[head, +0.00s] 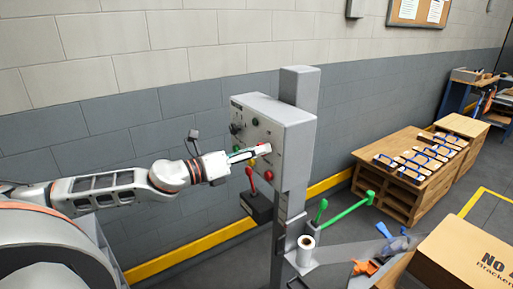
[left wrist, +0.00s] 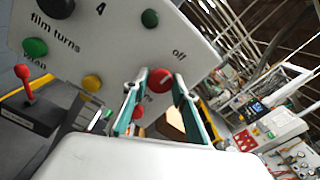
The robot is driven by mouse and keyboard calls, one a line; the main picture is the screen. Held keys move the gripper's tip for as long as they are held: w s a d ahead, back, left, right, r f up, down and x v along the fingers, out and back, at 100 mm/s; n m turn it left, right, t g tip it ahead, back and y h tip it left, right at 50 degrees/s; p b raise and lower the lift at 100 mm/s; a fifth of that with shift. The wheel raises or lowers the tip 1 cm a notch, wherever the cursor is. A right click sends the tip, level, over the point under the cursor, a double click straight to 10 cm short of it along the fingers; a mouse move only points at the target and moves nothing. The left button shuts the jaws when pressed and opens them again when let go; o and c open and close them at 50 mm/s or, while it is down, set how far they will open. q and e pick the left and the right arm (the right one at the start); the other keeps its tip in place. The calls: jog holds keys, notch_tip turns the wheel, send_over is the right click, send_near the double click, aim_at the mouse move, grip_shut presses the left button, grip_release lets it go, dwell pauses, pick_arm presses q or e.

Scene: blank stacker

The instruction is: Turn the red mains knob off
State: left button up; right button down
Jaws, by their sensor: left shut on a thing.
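The red mains knob (left wrist: 160,80) is on the face of the grey control box (head: 283,112), between my left fingertips in the left wrist view. The word "off" is printed above and right of it there. My left gripper (head: 266,149) reaches in from the left at the box face and is shut on the knob. Its teal-edged fingers (left wrist: 158,92) lie on either side of the knob. In the head view the fingers hide most of the knob. I cannot tell which way its pointer faces. My right gripper is not in view.
A red-balled lever (head: 250,175) on a dark box stands just below my left gripper. Green (left wrist: 36,47), yellow and black controls share the panel. Wooden benches (head: 400,195) stand farther back.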

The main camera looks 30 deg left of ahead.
pick_arm(q)
jog(key=shift+n, duration=0.6)
jog(key=o, duration=1.1)
jog(key=shift+s, duration=0.1)
jog(key=shift+v, duration=5.9)
